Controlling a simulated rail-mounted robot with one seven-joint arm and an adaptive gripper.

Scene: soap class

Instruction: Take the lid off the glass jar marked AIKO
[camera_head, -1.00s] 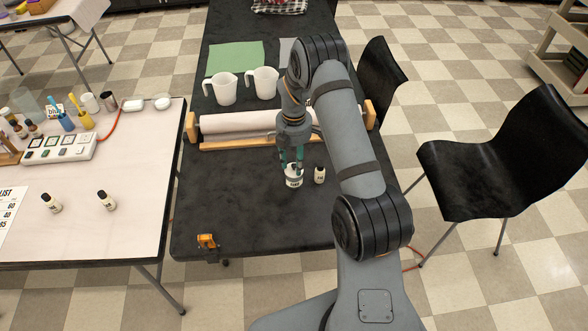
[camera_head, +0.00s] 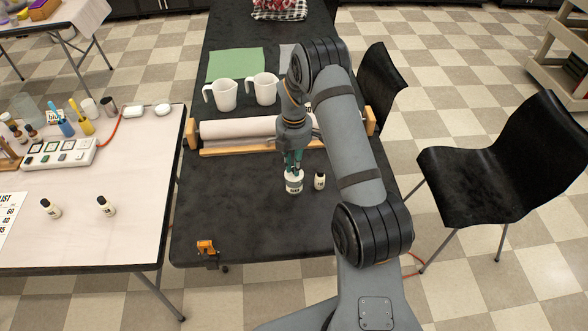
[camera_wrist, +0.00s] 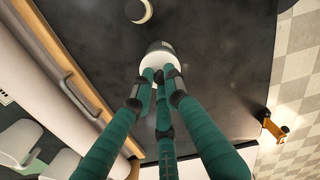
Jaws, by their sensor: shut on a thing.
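A small white jar (camera_head: 293,187) with a dark label stands on the black table; the label is too small to read. Its pale lid (camera_wrist: 155,63) shows in the wrist view between my fingertips. My gripper (camera_head: 293,168) points down from above, with its teal fingers closed around the lid. In the wrist view, the fingertips of my gripper (camera_wrist: 160,75) meet at the lid. The jar is upright below the fingers. I cannot tell whether there is a gap between lid and jar.
Behind is a paper roll (camera_head: 238,130) on a wooden holder, with white pitchers (camera_head: 221,95) beyond. An orange clamp (camera_head: 206,247) sits at the front edge. The table left of the jar is clear.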

